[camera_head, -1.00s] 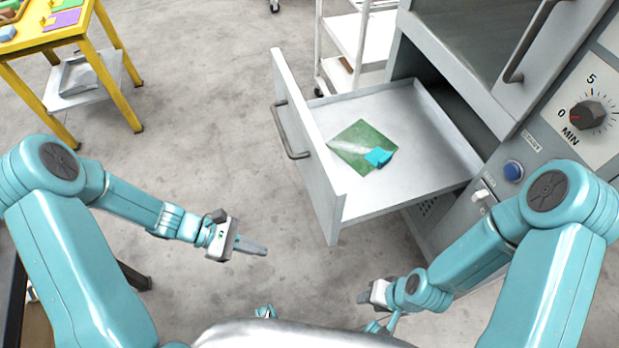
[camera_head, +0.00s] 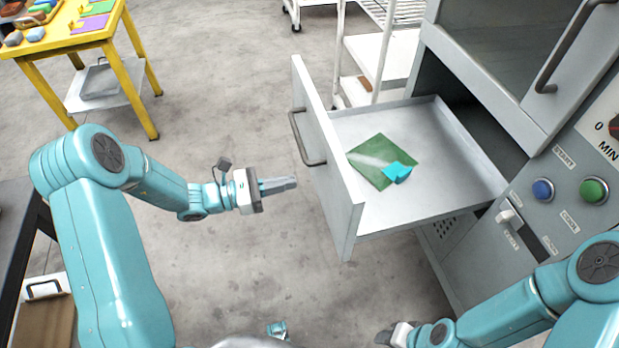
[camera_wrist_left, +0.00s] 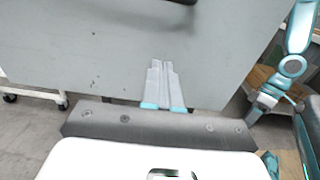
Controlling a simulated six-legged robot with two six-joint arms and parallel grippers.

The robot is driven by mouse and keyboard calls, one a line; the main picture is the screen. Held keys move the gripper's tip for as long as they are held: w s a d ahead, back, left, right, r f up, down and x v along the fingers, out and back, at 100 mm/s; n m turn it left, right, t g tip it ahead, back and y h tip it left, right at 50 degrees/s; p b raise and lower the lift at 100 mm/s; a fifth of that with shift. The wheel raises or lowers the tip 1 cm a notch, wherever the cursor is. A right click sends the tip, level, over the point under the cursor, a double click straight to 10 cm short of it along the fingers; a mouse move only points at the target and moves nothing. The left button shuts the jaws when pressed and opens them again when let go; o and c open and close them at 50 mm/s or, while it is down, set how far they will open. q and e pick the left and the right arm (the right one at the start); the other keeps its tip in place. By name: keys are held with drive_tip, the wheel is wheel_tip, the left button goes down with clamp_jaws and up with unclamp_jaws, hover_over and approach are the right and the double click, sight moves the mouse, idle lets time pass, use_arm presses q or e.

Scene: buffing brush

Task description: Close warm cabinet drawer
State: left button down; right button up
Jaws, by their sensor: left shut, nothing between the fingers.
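The warm cabinet drawer (camera_head: 435,112) is pulled out from the grey cabinet (camera_head: 478,95). Its front panel (camera_head: 325,165) faces left and carries a dark bar handle (camera_head: 303,140). A green sheet (camera_head: 372,165) and a small cyan piece (camera_head: 397,173) lie inside it. My left gripper (camera_head: 290,184) is shut and empty, just left of the front panel and below the handle. In the left wrist view the shut fingers (camera_wrist_left: 163,85) point at the grey panel (camera_wrist_left: 90,50); contact cannot be told. My right gripper (camera_head: 385,335) is low at the bottom, its fingers unclear.
A yellow table (camera_head: 70,40) with coloured items stands at the upper left. A white cart (camera_head: 385,55) stands behind the drawer. The cabinet has a blue button (camera_head: 543,189), a green button (camera_head: 594,190) and a switch (camera_head: 508,216). The floor left of the drawer is clear.

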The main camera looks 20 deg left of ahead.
sight(322, 176)
use_arm(q)
drive_tip(key=x, duration=0.6)
use_arm(e)
drive_tip(key=shift+w+f, duration=0.1)
drive_tip(key=shift+f, duration=0.15)
